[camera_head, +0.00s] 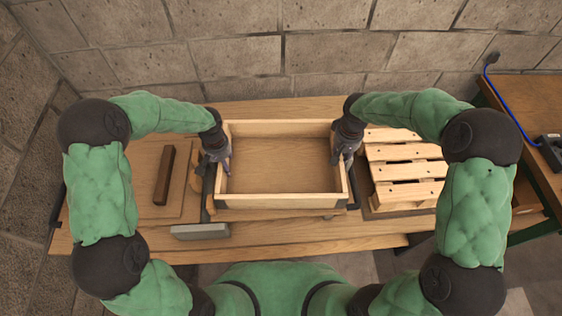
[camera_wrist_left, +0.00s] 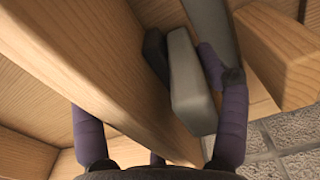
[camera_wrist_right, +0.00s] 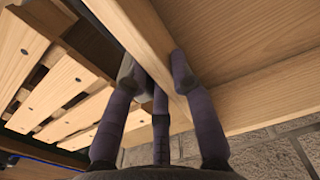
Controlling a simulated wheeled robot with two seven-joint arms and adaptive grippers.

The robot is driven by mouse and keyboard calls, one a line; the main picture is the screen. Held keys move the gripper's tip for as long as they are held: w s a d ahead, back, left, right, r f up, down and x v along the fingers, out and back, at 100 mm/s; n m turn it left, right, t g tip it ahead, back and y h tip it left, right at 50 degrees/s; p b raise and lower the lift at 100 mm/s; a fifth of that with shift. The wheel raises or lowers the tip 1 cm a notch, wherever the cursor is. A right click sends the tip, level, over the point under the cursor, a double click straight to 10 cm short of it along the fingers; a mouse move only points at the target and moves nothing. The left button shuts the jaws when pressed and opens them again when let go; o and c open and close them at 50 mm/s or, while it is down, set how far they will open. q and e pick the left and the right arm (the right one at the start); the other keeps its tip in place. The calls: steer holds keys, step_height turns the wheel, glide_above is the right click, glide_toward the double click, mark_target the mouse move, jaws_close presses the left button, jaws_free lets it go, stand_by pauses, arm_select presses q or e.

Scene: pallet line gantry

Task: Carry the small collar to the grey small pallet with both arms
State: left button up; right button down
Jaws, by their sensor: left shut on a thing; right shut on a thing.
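The small collar (camera_head: 275,201), an open frame of pale wood boards, is level at the middle of the table. My left gripper (camera_head: 218,160) is shut on its left wall, which also shows in the left wrist view (camera_wrist_left: 100,75). My right gripper (camera_head: 345,155) is shut on its right wall, seen between the fingers in the right wrist view (camera_wrist_right: 150,45). Brown wood shows inside the frame. I cannot tell whether the collar touches what is below. I cannot make out a grey small pallet; a grey block (camera_head: 200,231) shows at the collar's front left.
A pale slatted pallet (camera_head: 405,170) lies right of the collar. A dark brown bar (camera_head: 164,175) lies on a board at the left. A stone wall (camera_head: 240,55) stands behind the table. A side table at the right holds a dark device (camera_head: 551,150) and blue cable.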

arm_select(q)
steer(key=shift+r, duration=0.1)
arm_select(e)
steer(key=shift+r, duration=0.2)
